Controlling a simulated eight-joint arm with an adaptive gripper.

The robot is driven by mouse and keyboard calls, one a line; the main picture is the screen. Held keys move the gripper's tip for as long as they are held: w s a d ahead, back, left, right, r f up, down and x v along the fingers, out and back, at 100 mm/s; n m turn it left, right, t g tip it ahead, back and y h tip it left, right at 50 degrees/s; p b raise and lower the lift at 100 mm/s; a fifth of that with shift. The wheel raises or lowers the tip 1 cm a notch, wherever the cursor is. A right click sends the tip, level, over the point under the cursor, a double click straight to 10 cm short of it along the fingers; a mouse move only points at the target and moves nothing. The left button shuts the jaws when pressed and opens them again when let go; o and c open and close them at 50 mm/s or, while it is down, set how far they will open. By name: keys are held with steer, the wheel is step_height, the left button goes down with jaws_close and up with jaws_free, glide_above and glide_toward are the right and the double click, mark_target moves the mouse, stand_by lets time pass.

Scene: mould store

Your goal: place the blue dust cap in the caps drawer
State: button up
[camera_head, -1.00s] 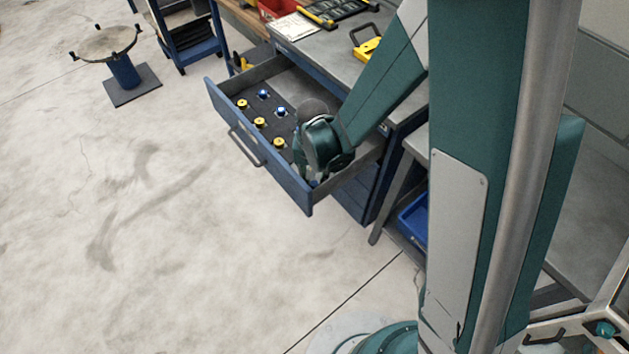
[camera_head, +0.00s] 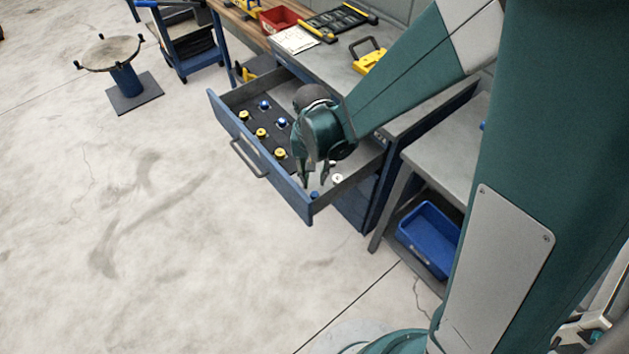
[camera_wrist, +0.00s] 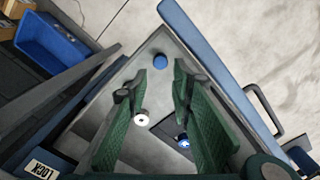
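A blue dust cap (camera_head: 314,195) lies on the bare floor of the open caps drawer (camera_head: 276,178), in the front corner nearest me. It also shows in the wrist view (camera_wrist: 160,61), just beyond my fingertips. My gripper (camera_head: 315,182) hangs above this end of the drawer. In the wrist view its two green fingers (camera_wrist: 156,82) are apart with nothing between them, so it is open and clear of the cap. A black insert (camera_head: 255,118) in the drawer's other part holds yellow caps (camera_head: 261,132) and blue caps (camera_head: 282,122).
A small white round piece (camera_head: 337,178) lies in the drawer near my gripper. A blue bin (camera_head: 428,238) sits on a low shelf at right.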

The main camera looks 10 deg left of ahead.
steer(key=shift+r+p, duration=0.3)
steer(key=shift+r, duration=1.3)
steer(key=s+d+r+t+y, duration=0.1)
steer(key=s+d+r+t, duration=0.15)
steer(key=d+r, duration=1.2)
steer(key=s+d+r+t, duration=0.2)
steer(key=s+d+r, duration=0.2)
steer(key=d, duration=0.3)
steer(key=s+d+r+t, duration=0.2)
steer(key=s+d+r, duration=0.2)
steer(key=d, duration=0.3)
steer(key=shift+s+r+t+h, duration=0.35)
steer(key=shift+s+r+h, duration=0.05)
steer(key=shift+r, duration=0.3)
